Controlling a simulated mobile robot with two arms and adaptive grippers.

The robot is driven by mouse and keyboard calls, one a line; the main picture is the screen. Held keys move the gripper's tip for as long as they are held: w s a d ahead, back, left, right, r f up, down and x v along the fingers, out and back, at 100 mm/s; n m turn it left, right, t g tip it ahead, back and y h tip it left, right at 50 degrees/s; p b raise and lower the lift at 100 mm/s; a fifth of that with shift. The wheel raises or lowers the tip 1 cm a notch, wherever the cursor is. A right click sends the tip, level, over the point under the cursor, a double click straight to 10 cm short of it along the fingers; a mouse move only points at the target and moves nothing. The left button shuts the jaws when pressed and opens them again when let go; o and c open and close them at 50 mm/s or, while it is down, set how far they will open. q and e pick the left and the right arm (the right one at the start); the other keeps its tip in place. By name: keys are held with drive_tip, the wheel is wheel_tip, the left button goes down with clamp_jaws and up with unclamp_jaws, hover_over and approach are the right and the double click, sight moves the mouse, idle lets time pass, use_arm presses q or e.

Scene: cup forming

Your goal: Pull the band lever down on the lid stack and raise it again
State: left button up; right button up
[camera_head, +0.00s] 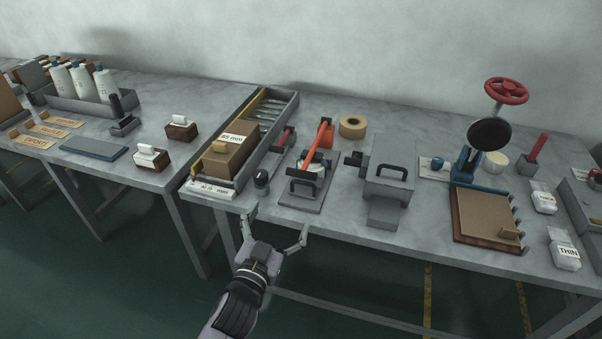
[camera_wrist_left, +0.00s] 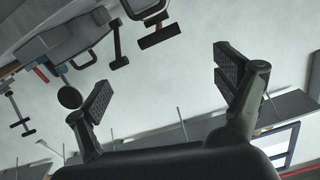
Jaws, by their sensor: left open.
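A grey-based fixture (camera_head: 297,199) stands near the front edge of the middle table. It has a raised red-orange lever (camera_head: 321,132) and a black handle (camera_head: 303,173) in front; a white and blue part between them may be the lid stack, too small to tell. My left gripper (camera_head: 277,224) is open and empty, in front of the table edge, just short of the fixture and apart from it. Its two spread fingers also show in the left wrist view (camera_wrist_left: 163,78), with nothing between them. My right gripper is not in view.
Left of the fixture are a black-knobbed post (camera_head: 261,180) and a tray (camera_head: 283,115) with a cardboard box (camera_head: 232,147). Right of it stands a grey press-like block (camera_head: 387,188) with a black handle. A tape roll (camera_head: 353,126) lies behind.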

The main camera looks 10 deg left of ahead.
sight(299, 176)
use_arm(q)
drive_tip(key=shift+o, duration=0.4)
drive_tip(key=w, duration=1.1)
drive_tip(key=w+d+p, duration=0.1)
drive_tip(key=w, duration=0.4)
drive_tip(key=shift+w+f, duration=0.1)
drive_tip(key=shift+w, duration=0.1)
drive_tip(key=shift+c, duration=0.2)
drive_tip(key=c, duration=1.5)
drive_tip(key=shift+a+r, duration=0.1)
drive_tip(key=shift+r, duration=0.1)
